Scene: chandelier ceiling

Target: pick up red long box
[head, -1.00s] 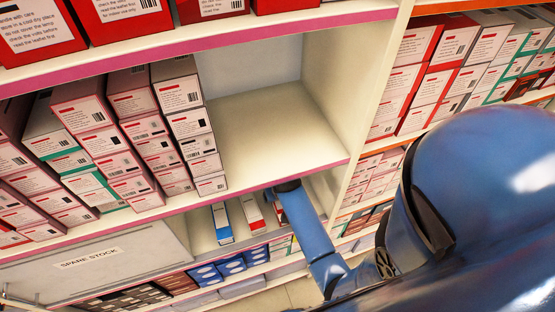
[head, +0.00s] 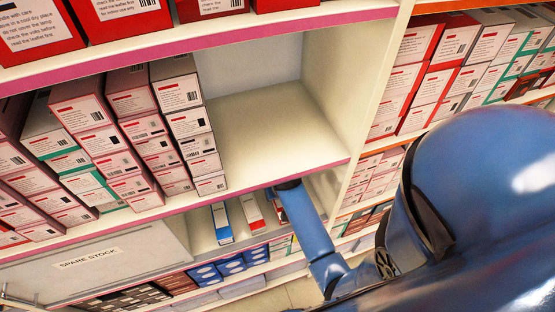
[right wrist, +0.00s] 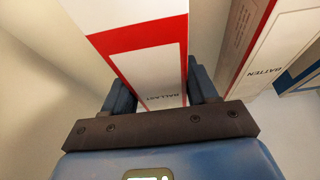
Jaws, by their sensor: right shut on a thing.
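In the right wrist view, a long white box with red edging and the word BALLAST (right wrist: 145,65) stands between the two fingers of my right gripper (right wrist: 160,88). The fingers are shut on its sides. In the head view my blue right arm reaches into the lower shelf bay, and its gripper is hidden beneath the shelf edge. Part of a red and white box shows beside that arm (head: 276,207). A second white box with red edging, marked BATTEN (right wrist: 265,50), stands beside the held one; it also shows in the head view (head: 252,212). My left gripper is out of view.
A blue and white box (head: 222,222) stands left of the red-edged boxes in the bay. The pink-edged shelf (head: 270,125) above has a bare right part and stacked boxes (head: 180,110) at left. A shelf divider (head: 372,100) stands at right.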

